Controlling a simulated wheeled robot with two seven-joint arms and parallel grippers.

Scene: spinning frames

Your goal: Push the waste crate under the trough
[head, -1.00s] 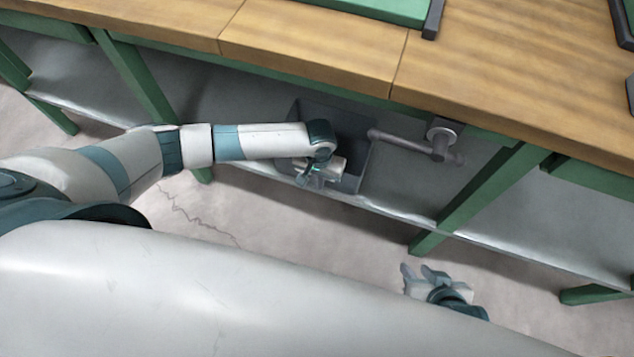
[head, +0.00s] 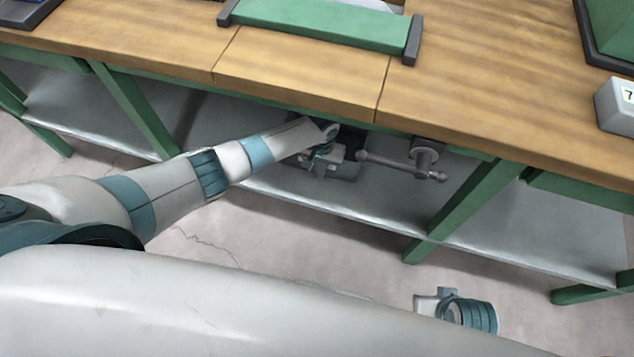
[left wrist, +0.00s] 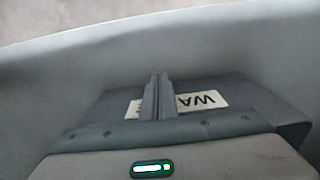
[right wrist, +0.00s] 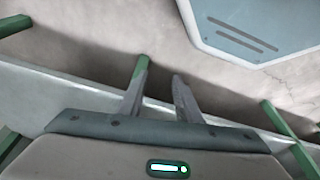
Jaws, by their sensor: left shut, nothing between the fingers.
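The waste crate (head: 348,172) is a dark grey box on the grey shelf under the bench, mostly hidden by the bench top and my left arm. In the left wrist view the crate (left wrist: 255,98) shows a white label reading "WA", partly covered by the fingers. My left gripper (head: 322,170) is shut and empty, at the crate's labelled face; contact is hard to tell. The fingers (left wrist: 158,82) point at that face. My right gripper (head: 418,304) is open and empty, low in front of the bench. I cannot make out the trough.
A crank handle (head: 400,165) sticks out under the bench top, right of the crate. Green bench legs (head: 465,207) stand on either side. The shelf (head: 390,212) is bare right of the crate. A green-topped frame (head: 320,27) lies on the wooden top.

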